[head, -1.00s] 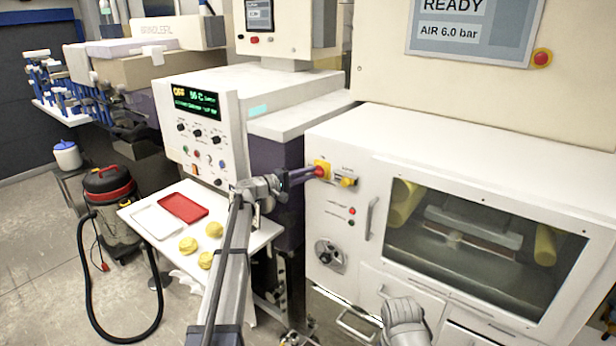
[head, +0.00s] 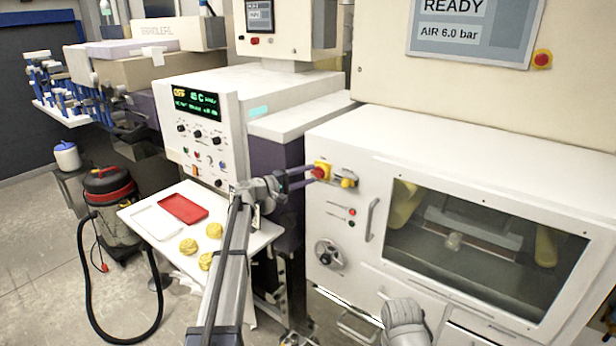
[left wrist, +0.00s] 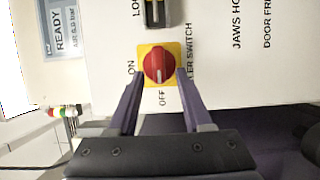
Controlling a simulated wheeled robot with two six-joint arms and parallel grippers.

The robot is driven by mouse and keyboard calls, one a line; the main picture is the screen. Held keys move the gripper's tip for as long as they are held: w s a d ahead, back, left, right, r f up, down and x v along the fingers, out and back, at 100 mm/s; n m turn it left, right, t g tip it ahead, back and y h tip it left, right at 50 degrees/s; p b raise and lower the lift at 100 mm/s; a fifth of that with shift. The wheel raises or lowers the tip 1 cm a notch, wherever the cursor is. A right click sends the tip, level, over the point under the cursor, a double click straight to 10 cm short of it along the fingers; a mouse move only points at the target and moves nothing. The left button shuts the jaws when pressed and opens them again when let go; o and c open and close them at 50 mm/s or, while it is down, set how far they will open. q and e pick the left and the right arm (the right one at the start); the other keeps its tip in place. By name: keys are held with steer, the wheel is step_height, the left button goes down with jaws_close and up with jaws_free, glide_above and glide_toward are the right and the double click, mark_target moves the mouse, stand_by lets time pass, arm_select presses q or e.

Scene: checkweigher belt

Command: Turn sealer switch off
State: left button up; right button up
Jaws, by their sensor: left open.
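The sealer switch (left wrist: 157,63) is a red round knob on a yellow plate, on the white front of the sealer cabinet. It also shows in the head view (head: 319,173). In the left wrist view its pale mark points down to the word OFF, with ON to the left. My left gripper (left wrist: 160,78) is open and empty. Its two purple fingers stand on either side of the knob's lower part, with small gaps that make contact hard to judge. The left gripper also shows in the head view (head: 305,177). No right gripper fingers are visible.
A side table (head: 140,215) with a red tray (head: 183,209) and yellow lumps stands below my left arm.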

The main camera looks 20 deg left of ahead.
arm_select(q)
steer(key=v, duration=0.7)
steer(key=shift+a, duration=0.15)
steer(key=shift+s, duration=0.15)
